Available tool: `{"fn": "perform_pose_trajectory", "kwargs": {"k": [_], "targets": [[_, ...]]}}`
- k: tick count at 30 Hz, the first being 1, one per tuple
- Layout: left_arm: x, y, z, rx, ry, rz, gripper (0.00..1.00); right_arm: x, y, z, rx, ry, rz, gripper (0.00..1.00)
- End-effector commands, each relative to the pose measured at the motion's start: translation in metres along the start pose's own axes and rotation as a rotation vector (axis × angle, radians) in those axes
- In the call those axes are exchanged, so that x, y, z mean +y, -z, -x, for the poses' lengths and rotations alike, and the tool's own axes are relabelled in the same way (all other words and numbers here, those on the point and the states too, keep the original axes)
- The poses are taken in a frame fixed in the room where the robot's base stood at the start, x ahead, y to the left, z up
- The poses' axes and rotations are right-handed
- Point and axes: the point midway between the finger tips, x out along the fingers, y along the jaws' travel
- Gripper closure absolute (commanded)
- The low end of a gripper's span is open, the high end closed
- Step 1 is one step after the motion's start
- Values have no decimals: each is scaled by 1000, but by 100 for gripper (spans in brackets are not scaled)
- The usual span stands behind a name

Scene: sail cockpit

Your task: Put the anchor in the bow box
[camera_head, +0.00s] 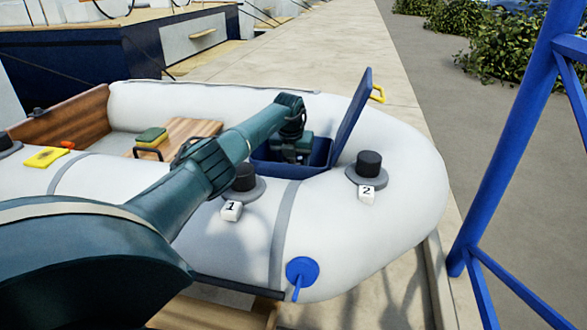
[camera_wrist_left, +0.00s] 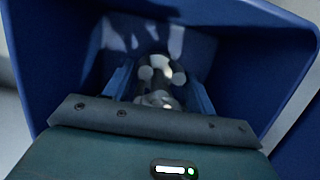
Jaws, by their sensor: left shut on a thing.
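The bow box (camera_head: 272,168) is a blue open box in the bow of the white inflatable dinghy, with its blue lid (camera_head: 352,115) standing up. My left arm reaches over the dinghy's tube, and my left gripper (camera_head: 291,158) points down inside the box. In the left wrist view the box's blue walls (camera_wrist_left: 262,52) surround the gripper. The anchor (camera_wrist_left: 160,76), a grey metal piece, shows between the two fingers, which are shut on it. Its lower part is dark and I cannot tell whether it touches the box floor. My right gripper is in neither view.
Two black-capped fittings, tagged 1 (camera_head: 232,211) and 2 (camera_head: 366,195), sit on the dinghy's tube (camera_head: 410,170). A wooden seat (camera_head: 188,130) with a green-yellow sponge (camera_head: 152,137) lies left of the box. A blue post (camera_head: 510,140) stands at right.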

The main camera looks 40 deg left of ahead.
Motion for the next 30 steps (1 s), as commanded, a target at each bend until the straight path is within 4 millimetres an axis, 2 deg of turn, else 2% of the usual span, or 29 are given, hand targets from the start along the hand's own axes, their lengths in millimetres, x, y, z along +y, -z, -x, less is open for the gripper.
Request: {"fn": "perform_pose_trajectory", "kwargs": {"k": [3,14,15,22,30], "targets": [[-1,2,-9,-4,4,0,95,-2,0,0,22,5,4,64],[-1,2,-11,-5,3,-1,95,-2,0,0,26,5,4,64],[0,3,-13,-1,1,-1,42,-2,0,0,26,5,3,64],[0,3,-12,0,1,-1,23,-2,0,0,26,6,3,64],[0,3,-10,-1,1,-1,22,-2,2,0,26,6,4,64]]}}
